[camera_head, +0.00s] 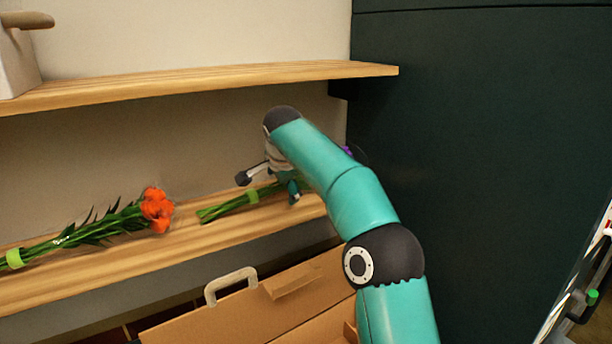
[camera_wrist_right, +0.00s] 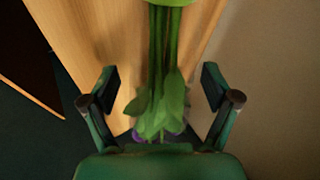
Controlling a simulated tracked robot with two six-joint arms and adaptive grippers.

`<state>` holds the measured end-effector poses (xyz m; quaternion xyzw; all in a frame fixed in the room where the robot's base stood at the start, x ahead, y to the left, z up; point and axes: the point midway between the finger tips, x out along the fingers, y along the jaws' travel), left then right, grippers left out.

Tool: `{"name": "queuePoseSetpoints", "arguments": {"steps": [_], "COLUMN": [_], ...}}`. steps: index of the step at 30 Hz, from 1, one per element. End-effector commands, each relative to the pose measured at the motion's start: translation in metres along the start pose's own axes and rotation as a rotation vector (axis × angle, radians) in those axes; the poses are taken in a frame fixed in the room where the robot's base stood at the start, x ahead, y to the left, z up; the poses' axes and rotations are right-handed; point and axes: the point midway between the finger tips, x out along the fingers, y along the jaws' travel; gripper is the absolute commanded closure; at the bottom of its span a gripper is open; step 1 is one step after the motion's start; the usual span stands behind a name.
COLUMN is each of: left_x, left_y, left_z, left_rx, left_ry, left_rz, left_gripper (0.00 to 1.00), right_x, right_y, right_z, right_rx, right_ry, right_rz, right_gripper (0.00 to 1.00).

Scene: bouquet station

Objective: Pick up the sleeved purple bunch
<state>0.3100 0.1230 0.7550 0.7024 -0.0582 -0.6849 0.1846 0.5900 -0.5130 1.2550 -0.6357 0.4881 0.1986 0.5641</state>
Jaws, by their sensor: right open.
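The purple bunch (camera_head: 228,207) lies on the lower wooden shelf, its green stems pointing left. Its flower end is mostly hidden behind my right arm; a bit of purple shows beyond the arm. My right gripper (camera_head: 268,186) is over the bunch with its fingers spread. In the right wrist view, the stems and leaves of the bunch (camera_wrist_right: 167,60) run between the two open fingers of the gripper (camera_wrist_right: 157,88), with visible gaps on both sides. A light green band shows at the top edge and a trace of purple near the palm. My left gripper is out of view.
An orange bunch (camera_head: 156,208) lies on the lower shelf (camera_head: 100,262) to the left. An upper shelf (camera_head: 200,82) runs above. A cardboard box (camera_head: 255,310) with a pale handle sits below. A dark green panel (camera_head: 480,150) stands to the right.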

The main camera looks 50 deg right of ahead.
Motion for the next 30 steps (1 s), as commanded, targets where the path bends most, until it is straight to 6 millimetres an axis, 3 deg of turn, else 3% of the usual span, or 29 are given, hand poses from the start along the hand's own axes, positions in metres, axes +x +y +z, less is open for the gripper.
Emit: {"name": "queuePoseSetpoints", "arguments": {"steps": [3,10,25,30], "left_x": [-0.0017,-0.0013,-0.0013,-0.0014], "left_y": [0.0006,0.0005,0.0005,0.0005], "left_z": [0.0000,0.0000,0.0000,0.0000], "left_rx": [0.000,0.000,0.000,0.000], "left_ry": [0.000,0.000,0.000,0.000], "left_rz": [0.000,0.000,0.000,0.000], "left_gripper": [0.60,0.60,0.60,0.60], "right_x": [0.0099,0.0113,0.0110,0.0100], "right_y": [0.0002,0.0002,0.0005,-0.0002], "right_z": [-0.0003,0.0001,-0.0004,-0.0012], "right_rx": [0.000,0.000,0.000,0.001], "right_ry": [0.000,0.000,0.000,0.002], "right_rz": [0.001,-0.001,0.000,-0.003], "right_gripper": [0.13,0.13,0.94,0.96]}}
